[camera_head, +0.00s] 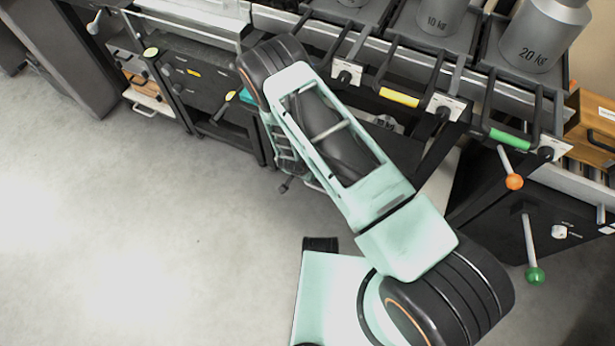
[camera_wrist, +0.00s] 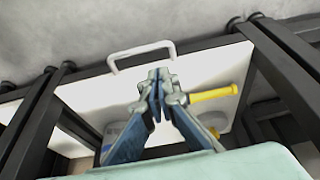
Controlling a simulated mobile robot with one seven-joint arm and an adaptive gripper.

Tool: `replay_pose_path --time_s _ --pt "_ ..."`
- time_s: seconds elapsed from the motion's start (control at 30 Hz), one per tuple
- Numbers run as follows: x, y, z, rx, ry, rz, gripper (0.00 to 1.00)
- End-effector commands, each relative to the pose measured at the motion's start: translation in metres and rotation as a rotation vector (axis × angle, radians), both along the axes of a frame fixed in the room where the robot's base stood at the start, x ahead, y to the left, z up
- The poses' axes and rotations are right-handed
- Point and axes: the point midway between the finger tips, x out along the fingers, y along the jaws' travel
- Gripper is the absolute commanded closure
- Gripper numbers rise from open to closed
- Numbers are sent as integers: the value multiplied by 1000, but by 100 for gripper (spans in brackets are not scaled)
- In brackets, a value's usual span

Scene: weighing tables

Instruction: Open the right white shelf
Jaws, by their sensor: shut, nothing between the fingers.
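In the wrist view a white shelf (camera_wrist: 205,68) lies between dark frame posts, with a white bar handle (camera_wrist: 141,53) on its front edge. My gripper is hidden there.
A yellow-handled thing (camera_wrist: 213,94) lies on the shelf. Balance tables with heavy weights (camera_head: 541,38) line the back. Levers with an orange knob (camera_head: 514,181) and a green knob (camera_head: 535,275) stick out at the right. The grey floor (camera_head: 150,230) is open at left.

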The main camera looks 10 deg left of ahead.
Motion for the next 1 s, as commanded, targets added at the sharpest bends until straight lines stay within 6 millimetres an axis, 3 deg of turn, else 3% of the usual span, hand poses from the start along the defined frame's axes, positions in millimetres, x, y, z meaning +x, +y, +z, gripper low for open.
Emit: replay_pose_path --time_s 0.6,1.0 --pt "31 -12 -88 -2 -13 -15 100" --pt "35 -13 -96 -2 -12 -14 100"
